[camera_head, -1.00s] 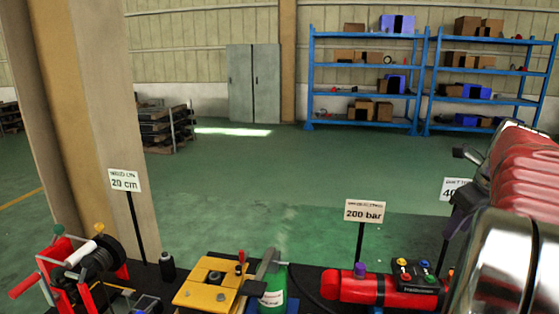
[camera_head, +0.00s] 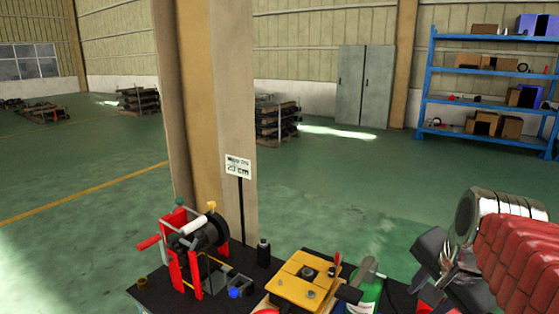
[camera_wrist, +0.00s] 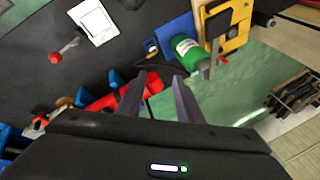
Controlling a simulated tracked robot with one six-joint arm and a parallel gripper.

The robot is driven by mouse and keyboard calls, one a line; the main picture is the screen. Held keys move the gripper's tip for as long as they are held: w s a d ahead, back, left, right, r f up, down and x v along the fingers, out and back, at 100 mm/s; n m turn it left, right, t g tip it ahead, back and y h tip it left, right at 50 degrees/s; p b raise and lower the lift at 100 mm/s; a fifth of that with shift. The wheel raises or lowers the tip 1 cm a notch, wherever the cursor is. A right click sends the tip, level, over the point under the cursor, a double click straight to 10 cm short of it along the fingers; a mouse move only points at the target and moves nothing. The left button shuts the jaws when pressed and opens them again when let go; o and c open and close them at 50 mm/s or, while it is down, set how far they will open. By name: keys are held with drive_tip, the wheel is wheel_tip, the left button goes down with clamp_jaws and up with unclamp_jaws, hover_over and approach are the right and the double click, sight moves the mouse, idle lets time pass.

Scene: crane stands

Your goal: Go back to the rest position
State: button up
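My gripper (camera_wrist: 158,84) shows in the wrist view with its two dark fingers apart and nothing visible held between them. In the head view, my gripper (camera_head: 424,272) is at the lower right, at the end of my red and silver arm. It is above and right of the yellow plate device (camera_head: 305,278). In the wrist view, the green cylinder (camera_wrist: 186,48) and the red cylinder (camera_wrist: 108,102) lie beyond the fingers. I cannot tell the exact gap between the gripper and these things.
A red winch-like stand (camera_head: 180,252) and a black bottle (camera_head: 263,252) stand on the dark table (camera_head: 150,300). A "20 cm" sign (camera_head: 238,167) rises behind them, near a pillar (camera_head: 234,120). A blue shelf (camera_head: 425,85) stands at the back right. Green floor lies open at left.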

drive_tip(key=s+a+f+n, duration=0.3)
drive_tip(key=a+n, duration=0.3)
drive_tip(key=s+a+f+n+y, duration=0.1)
drive_tip(key=s+a+f+n, duration=0.2)
drive_tip(key=a+n, duration=0.4)
drive_tip(key=shift+s+f+n+t, duration=0.3)
drive_tip(key=shift+s, duration=0.3)
drive_tip(key=shift+d, duration=0.1)
